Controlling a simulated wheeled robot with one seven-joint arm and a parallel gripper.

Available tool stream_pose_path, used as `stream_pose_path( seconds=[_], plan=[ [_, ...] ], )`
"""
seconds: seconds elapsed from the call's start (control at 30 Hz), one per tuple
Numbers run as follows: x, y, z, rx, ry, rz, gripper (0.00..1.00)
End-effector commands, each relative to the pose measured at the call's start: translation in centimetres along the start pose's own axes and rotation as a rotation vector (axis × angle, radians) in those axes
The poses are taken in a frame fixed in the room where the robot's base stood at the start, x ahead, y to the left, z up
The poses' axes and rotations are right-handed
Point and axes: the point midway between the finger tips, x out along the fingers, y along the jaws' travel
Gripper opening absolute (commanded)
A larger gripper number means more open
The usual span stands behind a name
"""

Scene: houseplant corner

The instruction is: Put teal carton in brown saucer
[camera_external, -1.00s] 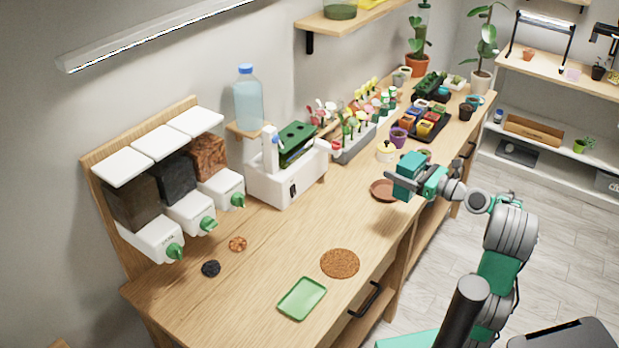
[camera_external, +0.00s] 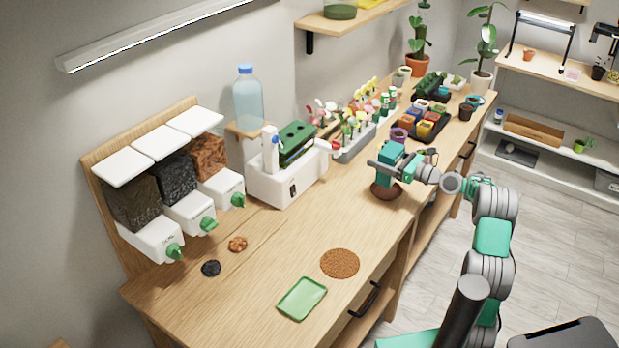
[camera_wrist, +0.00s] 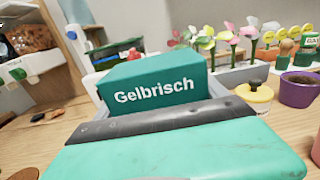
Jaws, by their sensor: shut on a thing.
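The teal carton (camera_external: 391,152) is held in my gripper (camera_external: 388,168) over the brown saucer (camera_external: 384,193) on the wooden bench. The carton stands roughly upright. My gripper is shut on it, with the fingers across its sides. The saucer shows below the carton, dark and partly covered by the gripper. I cannot tell whether the carton's bottom touches it. In the wrist view the carton (camera_wrist: 155,85), lettered "Gelbrisch", stands up behind the dark edge of my gripper; its lower part is hidden.
A purple pot (camera_external: 398,136) and a black tray (camera_external: 428,127) of small coloured pots stand behind the gripper. A planter (camera_external: 352,147) with flower picks and a white machine (camera_external: 288,178) stand along the wall. The bench in front is clear around a cork mat (camera_external: 340,263) and green tray (camera_external: 302,298).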

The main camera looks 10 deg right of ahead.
Motion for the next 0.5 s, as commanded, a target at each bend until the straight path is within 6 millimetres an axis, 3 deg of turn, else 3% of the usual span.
stream_pose_path(
  seconds=[0.2, 0.5],
  plan=[
    [0.2, -0.2, -3.4, 0.001, 0.001, 0.0, 0.38],
    [0.2, -0.2, -3.5, 0.001, 0.0, 0.0, 0.38]
  ],
)
